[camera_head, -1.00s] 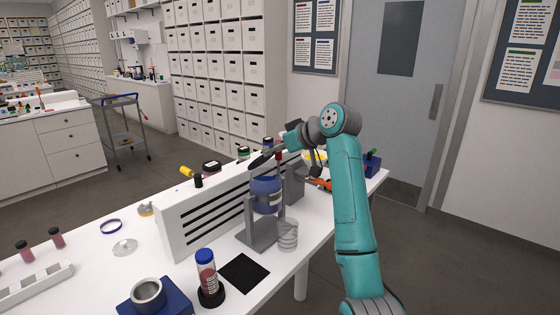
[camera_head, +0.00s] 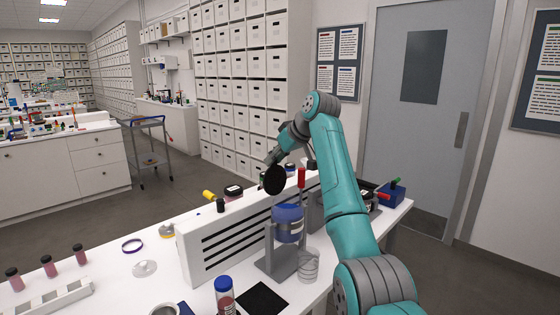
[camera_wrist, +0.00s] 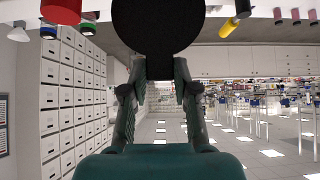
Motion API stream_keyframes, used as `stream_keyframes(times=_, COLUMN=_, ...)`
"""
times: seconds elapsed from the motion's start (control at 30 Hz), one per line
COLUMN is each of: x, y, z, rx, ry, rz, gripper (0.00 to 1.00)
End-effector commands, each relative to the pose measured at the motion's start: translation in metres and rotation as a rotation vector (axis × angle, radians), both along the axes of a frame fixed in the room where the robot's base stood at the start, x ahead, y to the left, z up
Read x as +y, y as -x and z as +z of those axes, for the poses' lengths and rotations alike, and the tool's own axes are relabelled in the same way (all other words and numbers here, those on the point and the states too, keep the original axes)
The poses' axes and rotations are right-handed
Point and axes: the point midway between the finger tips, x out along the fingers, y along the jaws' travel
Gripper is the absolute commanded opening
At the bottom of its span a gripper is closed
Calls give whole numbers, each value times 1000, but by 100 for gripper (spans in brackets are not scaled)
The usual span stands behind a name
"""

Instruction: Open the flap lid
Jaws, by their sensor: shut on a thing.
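A black round disc (camera_head: 275,180) stands on its edge, face toward the body camera, above the back of the white slotted panel (camera_head: 225,240). My gripper (camera_head: 271,160) is at the disc, partly hidden behind it. In the wrist view my gripper (camera_wrist: 160,78) has its fingers closed in at the lower edge of the black disc (camera_wrist: 158,25). I cannot tell whether the disc is hinged to anything. A blue drum (camera_head: 288,222) sits in a grey stand (camera_head: 275,263) in front of the panel. A red cylinder (camera_head: 301,179) rises behind the drum.
A clear coiled cup (camera_head: 309,265), a black mat (camera_head: 262,299) and a blue-capped jar (camera_head: 224,292) stand in front. A yellow-handled tool (camera_head: 209,195) and a dark-lidded jar (camera_head: 233,192) are behind the panel. A blue box (camera_head: 391,194) is at the table's right end.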

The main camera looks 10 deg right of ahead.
Motion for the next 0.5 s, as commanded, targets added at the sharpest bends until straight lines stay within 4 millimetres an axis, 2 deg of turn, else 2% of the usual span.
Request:
stream_keyframes(times=0.03, x=2, y=-2, z=6, rx=6, ry=10, rz=0, gripper=0)
stream_keyframes(times=0.5, x=6, y=-9, z=4, rx=86, ry=69, rz=-2, gripper=0)
